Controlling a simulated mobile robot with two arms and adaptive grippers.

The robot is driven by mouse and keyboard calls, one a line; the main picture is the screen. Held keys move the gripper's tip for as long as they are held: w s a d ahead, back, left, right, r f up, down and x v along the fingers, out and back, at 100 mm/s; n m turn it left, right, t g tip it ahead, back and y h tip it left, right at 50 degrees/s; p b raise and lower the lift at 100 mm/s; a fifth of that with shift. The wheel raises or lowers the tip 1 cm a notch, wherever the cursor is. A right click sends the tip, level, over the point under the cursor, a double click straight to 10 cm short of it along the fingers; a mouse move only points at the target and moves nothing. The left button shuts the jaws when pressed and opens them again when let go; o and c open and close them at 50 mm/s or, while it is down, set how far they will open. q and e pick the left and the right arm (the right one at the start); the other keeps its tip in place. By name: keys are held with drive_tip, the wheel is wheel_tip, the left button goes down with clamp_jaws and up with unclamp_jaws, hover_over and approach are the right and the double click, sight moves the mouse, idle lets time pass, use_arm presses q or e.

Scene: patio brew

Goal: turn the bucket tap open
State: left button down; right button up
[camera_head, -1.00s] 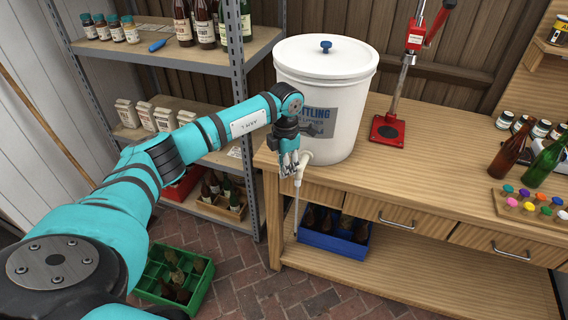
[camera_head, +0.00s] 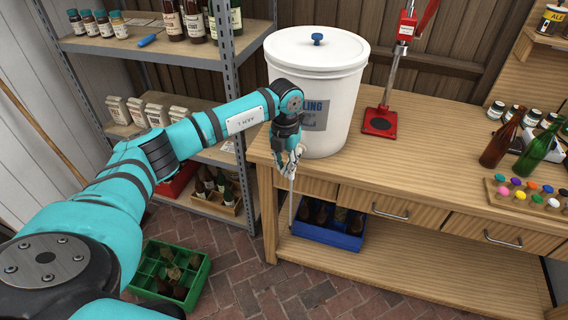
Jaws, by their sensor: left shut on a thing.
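A white lidded bottling bucket (camera_head: 340,95) stands on the wooden workbench. Its white tap (camera_head: 299,150) sticks out low on the bucket's side over the bench's left edge, and a thin tube (camera_head: 290,205) hangs down below it. My left gripper (camera_head: 289,165) is at the tap, its fingers shut on it and hiding much of it. I cannot make out the tap's lever or how far it is turned. My right gripper is not in the view.
A red bottle capper (camera_head: 380,122) stands right of the bucket. Brown (camera_head: 500,142) and green (camera_head: 537,149) bottles stand farther right. A blue crate (camera_head: 325,236) sits on the lower shelf, and a green crate (camera_head: 155,285) is on the brick floor. A metal shelf (camera_head: 232,60) is at left.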

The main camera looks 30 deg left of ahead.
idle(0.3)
use_arm(q)
drive_tip(key=c, duration=1.4)
unclamp_jaws()
drive_tip(key=shift+o, duration=0.2)
drive_tip(key=shift+r, duration=0.1)
wheel_tip(320, 180, up, 12)
